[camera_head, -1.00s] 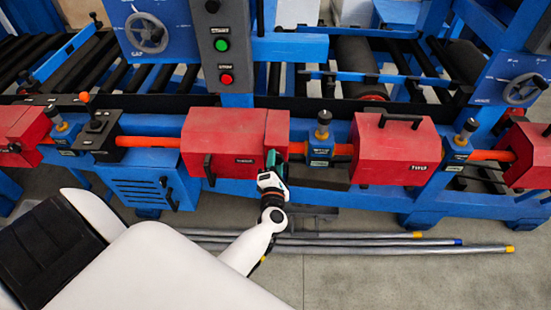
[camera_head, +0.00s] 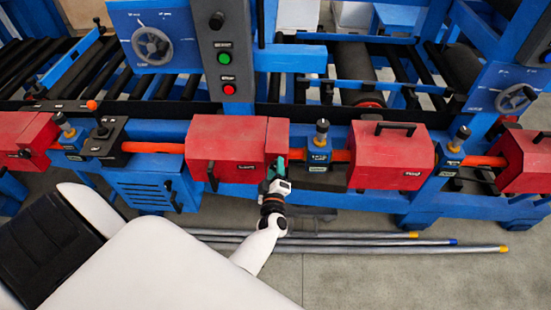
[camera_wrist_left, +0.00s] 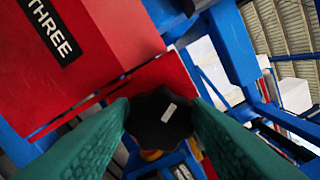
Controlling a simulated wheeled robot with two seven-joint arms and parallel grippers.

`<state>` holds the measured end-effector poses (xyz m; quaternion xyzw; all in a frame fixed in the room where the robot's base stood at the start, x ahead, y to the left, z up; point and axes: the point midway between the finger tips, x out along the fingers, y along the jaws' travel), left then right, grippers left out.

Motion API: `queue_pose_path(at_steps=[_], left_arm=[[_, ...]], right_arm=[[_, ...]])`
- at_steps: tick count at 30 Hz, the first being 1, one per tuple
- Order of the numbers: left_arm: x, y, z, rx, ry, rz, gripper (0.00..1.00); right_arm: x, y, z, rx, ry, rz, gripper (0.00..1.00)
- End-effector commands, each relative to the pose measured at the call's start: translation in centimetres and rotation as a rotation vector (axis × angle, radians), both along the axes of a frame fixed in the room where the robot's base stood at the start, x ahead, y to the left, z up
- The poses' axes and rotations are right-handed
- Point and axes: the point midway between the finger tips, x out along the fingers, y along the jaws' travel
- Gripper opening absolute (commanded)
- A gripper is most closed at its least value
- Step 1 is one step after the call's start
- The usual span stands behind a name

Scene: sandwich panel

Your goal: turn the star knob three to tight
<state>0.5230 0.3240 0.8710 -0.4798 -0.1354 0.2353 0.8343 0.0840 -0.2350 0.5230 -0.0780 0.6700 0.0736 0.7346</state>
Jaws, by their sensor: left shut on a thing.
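The star knob three (camera_wrist_left: 160,118) is a black lobed knob with a white mark on its face, seen in the left wrist view. It sits between the two teal fingers of my left gripper (camera_wrist_left: 160,125), which is shut on it. In the head view my left gripper (camera_head: 277,168) is at the right end of a red housing (camera_head: 226,138) and hides the knob. This housing's label reads THREE (camera_wrist_left: 55,32) in the left wrist view. My right gripper is not in view.
Other red housings (camera_head: 392,160) sit along the blue frame with an orange bar (camera_head: 150,147). A small blue block with a black-topped knob (camera_head: 320,140) stands just right of my gripper. Grey pipes (camera_head: 350,240) lie on the floor below. A panel with green and red buttons (camera_head: 226,70) rises behind.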

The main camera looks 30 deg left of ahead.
Motion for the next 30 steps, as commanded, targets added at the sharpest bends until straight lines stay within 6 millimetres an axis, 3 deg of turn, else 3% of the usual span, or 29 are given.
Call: queue_pose_path(at_steps=[15, 30], left_arm=[[0.0, -0.2, 0.0, 0.341, 0.213, -0.002, 0.20], [0.0, -0.2, -0.1, 0.444, 0.276, -0.002, 0.20]], right_arm=[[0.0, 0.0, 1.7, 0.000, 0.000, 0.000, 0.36], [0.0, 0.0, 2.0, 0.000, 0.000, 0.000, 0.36]])
